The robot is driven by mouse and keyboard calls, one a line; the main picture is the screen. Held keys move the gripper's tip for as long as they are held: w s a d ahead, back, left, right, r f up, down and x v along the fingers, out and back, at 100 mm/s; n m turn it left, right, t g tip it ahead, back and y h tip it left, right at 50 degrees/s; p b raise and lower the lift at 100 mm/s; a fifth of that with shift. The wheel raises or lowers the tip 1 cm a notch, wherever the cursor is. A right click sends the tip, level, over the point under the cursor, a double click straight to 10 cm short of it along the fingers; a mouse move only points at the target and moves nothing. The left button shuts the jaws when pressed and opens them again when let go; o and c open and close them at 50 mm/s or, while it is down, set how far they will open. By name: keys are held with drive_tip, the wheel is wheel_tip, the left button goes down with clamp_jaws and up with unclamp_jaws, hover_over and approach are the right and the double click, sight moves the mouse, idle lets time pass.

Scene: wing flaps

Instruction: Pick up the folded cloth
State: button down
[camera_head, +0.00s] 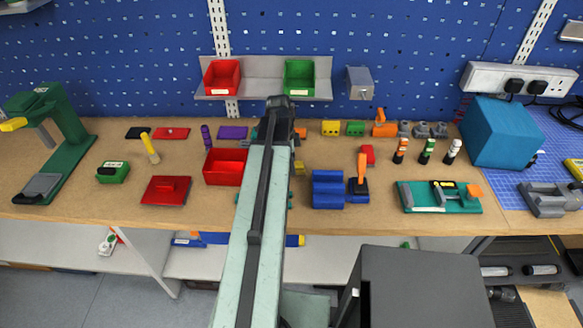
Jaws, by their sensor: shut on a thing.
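My arm reaches from the bottom of the picture up over the bench, and its dark end (280,118) stands in front of the bench's back part. My gripper's fingers are hidden behind this arm. I cannot make out anything held. No folded cloth can be told for certain. A flat purple piece (233,132) lies left of the arm's end, but I cannot tell whether it is cloth. Small bits of orange (301,133) show just right of the arm, mostly hidden.
Close left of my arm is a red bin (224,167). To the right are a blue block (327,189) and an orange-handled tool (361,180). A teal box (501,133) stands far right, a green press (62,145) far left. Bare bench (330,152) shows right of the arm.

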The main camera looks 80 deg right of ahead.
wheel_tip(320, 180, up, 10)
drive_tip(key=p, duration=1)
